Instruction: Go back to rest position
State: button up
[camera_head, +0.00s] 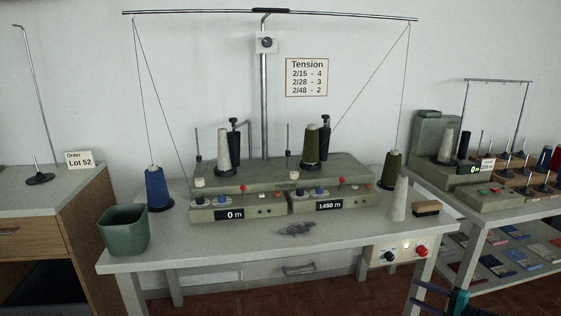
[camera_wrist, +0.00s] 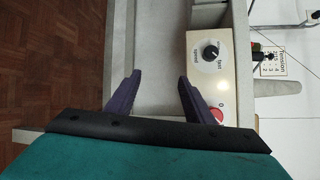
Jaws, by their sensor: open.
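My gripper (camera_head: 428,295) shows at the bottom right edge of the head view, in front of the winding table (camera_head: 270,252) and below its control box. In the wrist view my gripper (camera_wrist: 160,88) has its two dark fingers spread apart with nothing between them. The cream control box (camera_wrist: 211,70) with a black speed knob and a red button lies just beyond the right finger. I cannot tell whether that finger touches it. Most of my arm is out of view.
The table carries a green bin (camera_head: 124,230), a blue cone (camera_head: 157,188), a grey cone (camera_head: 400,198), a brush (camera_head: 427,208) and grey lint (camera_head: 296,229). A wooden cabinet (camera_head: 62,225) stands left, a shelved bench (camera_head: 500,222) right. Brown floor (camera_wrist: 50,60) is bare.

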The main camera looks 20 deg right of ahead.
jog(key=a+f+n+g, duration=0.25)
jog(key=a+f, duration=0.45)
jog(key=a, duration=0.4)
jog(key=a+f+n+g+y, duration=0.1)
jog(key=a+f+g, duration=0.3)
jog(key=a+f, duration=0.45)
jog(key=a+f+n+g, duration=0.1)
jog(key=a+f+g, duration=0.4)
jog(key=a, duration=0.8)
jog(key=s+a+f+n+g+h, duration=0.2)
jog(key=s+a+f+n+g, duration=0.2)
jog(key=s+a+f, duration=0.7)
jog(key=s+a+f+n+g+h, duration=0.1)
jog(key=s+a+n+g+h, duration=0.15)
jog(key=s, duration=0.55)
jog(key=s+a+f+n+g+h, duration=0.1)
jog(key=s+a+f+n+h, duration=0.2)
jog(key=s, duration=0.4)
notch_tip(320, 180, up, 15)
jog(key=s+n+g+p, duration=0.1)
jog(key=p, duration=1.2)
jog(key=shift+s+a+f+h, duration=0.15)
jog(key=shift+s+a+h, duration=0.05)
jog(key=shift+s+h, duration=0.25)
